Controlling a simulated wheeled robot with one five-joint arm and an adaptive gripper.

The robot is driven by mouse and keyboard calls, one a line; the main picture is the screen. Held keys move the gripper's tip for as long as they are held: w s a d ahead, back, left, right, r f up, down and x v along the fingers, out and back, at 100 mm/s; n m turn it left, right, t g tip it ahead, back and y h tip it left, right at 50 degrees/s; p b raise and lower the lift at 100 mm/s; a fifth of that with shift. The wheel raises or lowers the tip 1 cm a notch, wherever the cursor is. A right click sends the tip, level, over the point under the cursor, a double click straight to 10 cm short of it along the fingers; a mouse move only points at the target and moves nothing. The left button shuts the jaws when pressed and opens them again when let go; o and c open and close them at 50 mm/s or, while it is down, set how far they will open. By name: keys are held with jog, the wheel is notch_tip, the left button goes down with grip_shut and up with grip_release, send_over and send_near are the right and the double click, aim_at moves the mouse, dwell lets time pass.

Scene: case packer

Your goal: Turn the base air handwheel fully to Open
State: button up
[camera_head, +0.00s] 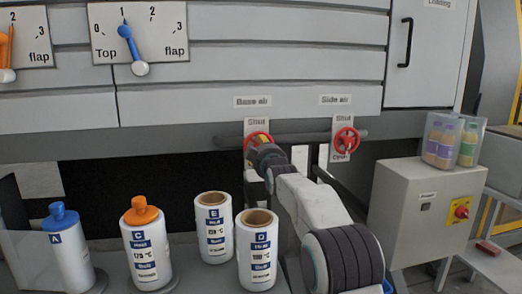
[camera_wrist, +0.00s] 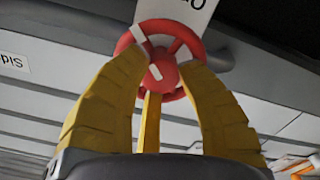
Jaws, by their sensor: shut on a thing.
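The red base air handwheel (camera_head: 250,136) sits under the "Base air" label (camera_head: 253,101), on a plate marked "Shut" at its top. My gripper (camera_head: 262,145) reaches it from the front and hides much of the wheel and the plate's lower part. In the wrist view, the yellow fingers of my gripper (camera_wrist: 168,66) are closed around the red wheel (camera_wrist: 166,75), touching its rim and hub area. A white mark shows on the rim at the picture's upper left. The plate (camera_wrist: 178,10) behind it shows part of a letter. The wheel's exact setting cannot be told.
The side air handwheel (camera_head: 346,141) is to the right, on the same grey pipe. Bottles and canisters (camera_head: 257,250) stand at the front left. A grey control box (camera_head: 425,215) with a red switch and a clear bin (camera_head: 452,140) of bottles stands right.

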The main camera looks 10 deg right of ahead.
jog(key=m, duration=0.4)
jog(key=shift+a+r+m, duration=0.15)
jog(key=shift+r+m, duration=0.35)
jog(key=shift+m, duration=2)
jog(key=o, duration=1.2)
jog(key=shift+f, duration=0.3)
jog(key=shift+s, duration=0.1)
jog(key=s, duration=1.1)
jog(key=shift+s, duration=0.35)
